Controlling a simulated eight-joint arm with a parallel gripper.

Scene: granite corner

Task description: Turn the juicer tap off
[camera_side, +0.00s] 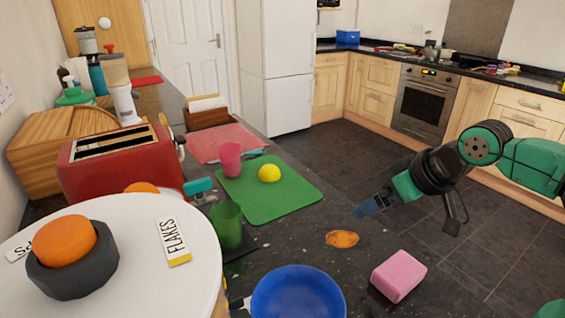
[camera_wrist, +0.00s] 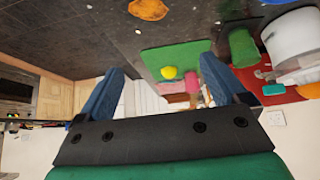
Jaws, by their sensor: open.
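A teal lever (camera_side: 199,186) on a small metallic fitting, which looks like the tap, shows beside the red toaster in the side view. It also seems to show as a teal patch in the wrist view (camera_wrist: 273,90). Whether the tap is on or off I cannot tell. A white round-topped body (camera_side: 185,225) carrying an orange in a dark cup, possibly the juicer, fills the near left. A green cup (camera_side: 228,226) stands close to the lever. My gripper (camera_side: 369,208) is open and empty, well to the right of the lever; its blue fingers (camera_wrist: 163,66) are spread in the wrist view.
A green mat (camera_side: 285,199) with a yellow ball (camera_side: 269,173) and a pink cup (camera_side: 230,159) lies behind. A blue bowl (camera_side: 298,292), pink block (camera_side: 398,275) and flat orange item (camera_side: 342,239) are in front. The red toaster (camera_side: 120,165) stands left.

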